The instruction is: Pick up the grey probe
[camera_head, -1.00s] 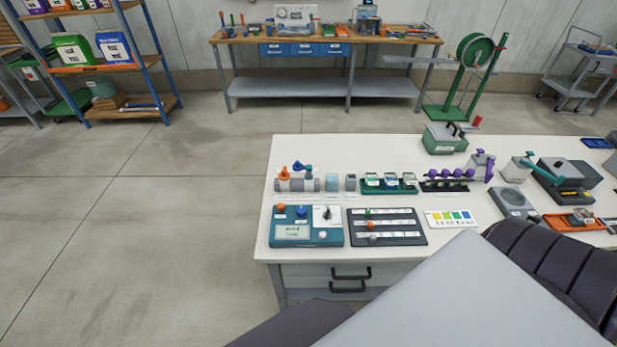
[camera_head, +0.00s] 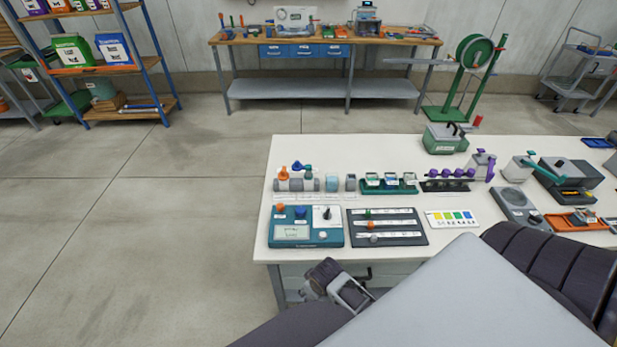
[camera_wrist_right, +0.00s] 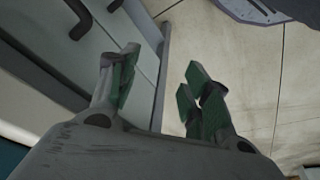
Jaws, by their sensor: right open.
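My right gripper (camera_wrist_right: 160,88) is open in the wrist view, its green-padded fingers apart with nothing between them. It is beside the front of the white worktable, near the drawers, with floor beneath. In the head view a dark and grey part of my arm (camera_head: 340,285) shows at the table's front edge; its fingertips cannot be made out. A small grey round-topped piece (camera_head: 373,238) sits in the front row of the black rack (camera_head: 415,239); I cannot tell surely whether it is the grey probe. My left gripper is not in view.
A teal control box (camera_head: 306,241) stands left of the rack, and a colour chart (camera_head: 452,218) lies right of it. Behind are grey cylinders, a green holder (camera_head: 388,190) and a black rack with purple caps (camera_head: 446,186). A drawer handle (camera_wrist_right: 72,20) is close to the gripper.

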